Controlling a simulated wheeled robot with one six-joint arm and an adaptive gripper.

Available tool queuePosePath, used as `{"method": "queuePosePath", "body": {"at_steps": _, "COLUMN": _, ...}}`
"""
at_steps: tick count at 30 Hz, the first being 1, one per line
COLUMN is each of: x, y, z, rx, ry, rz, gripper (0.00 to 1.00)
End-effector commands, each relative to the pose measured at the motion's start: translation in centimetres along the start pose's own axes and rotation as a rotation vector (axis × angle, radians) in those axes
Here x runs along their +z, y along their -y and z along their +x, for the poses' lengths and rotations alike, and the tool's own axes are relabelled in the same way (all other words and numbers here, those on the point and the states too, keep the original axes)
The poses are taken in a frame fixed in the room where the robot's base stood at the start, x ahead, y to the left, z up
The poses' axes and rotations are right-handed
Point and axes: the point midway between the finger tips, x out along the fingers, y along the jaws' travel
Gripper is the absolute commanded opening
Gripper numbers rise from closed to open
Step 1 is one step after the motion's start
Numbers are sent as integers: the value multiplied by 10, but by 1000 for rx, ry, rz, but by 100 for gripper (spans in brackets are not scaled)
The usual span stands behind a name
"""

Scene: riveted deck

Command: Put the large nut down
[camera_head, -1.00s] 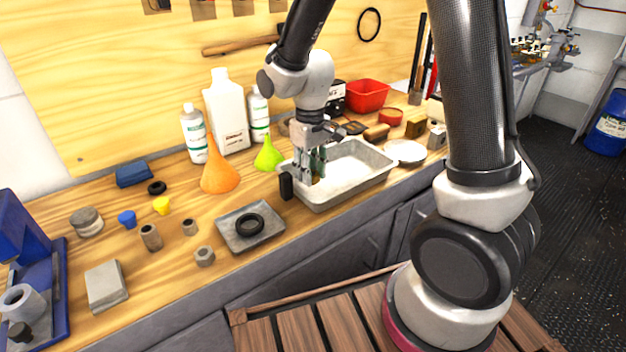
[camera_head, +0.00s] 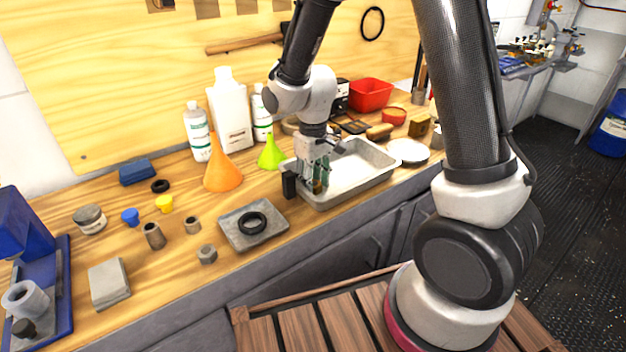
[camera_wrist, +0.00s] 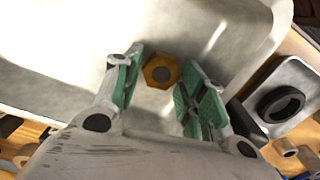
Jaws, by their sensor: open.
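The large nut is a brass-coloured hexagonal nut (camera_wrist: 161,71) lying between my fingertips over the floor of the pale metal tray (camera_wrist: 236,68). My gripper (camera_wrist: 159,85) is open, with its green finger pads on either side of the nut. A gap shows between the nut and the right pad; the left pad is very close to it. In the head view my gripper (camera_head: 314,182) reaches down into the left end of the tray (camera_head: 372,178), and its fingers mostly hide the nut.
A small grey tray (camera_head: 232,237) with a black ring (camera_head: 252,222) stands left of the big tray. Green (camera_head: 270,154) and orange funnels (camera_head: 222,173) and white bottles (camera_head: 230,112) stand behind it. A white dish (camera_head: 408,151) is to its right.

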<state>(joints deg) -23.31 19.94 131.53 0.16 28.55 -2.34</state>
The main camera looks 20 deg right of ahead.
Motion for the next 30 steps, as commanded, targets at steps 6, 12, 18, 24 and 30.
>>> {"method": "queuePosePath", "body": {"at_steps": 6, "x": -1, "y": 0, "z": -32, "rx": 0, "ry": -6, "rz": 0, "gripper": 41}}
{"method": "queuePosePath", "body": {"at_steps": 12, "x": -2, "y": 0, "z": -78, "rx": 0, "ry": -7, "rz": 0, "gripper": 41}}
{"method": "queuePosePath", "body": {"at_steps": 18, "x": -1, "y": 0, "z": -111, "rx": 0, "ry": -4, "rz": 0, "gripper": 41}}
{"method": "queuePosePath", "body": {"at_steps": 24, "x": 0, "y": 0, "z": -122, "rx": 0, "ry": -1, "rz": 0, "gripper": 41}}
{"method": "queuePosePath", "body": {"at_steps": 30, "x": 19, "y": -14, "z": -144, "rx": 2, "ry": -39, "rz": 42, "gripper": 41}}
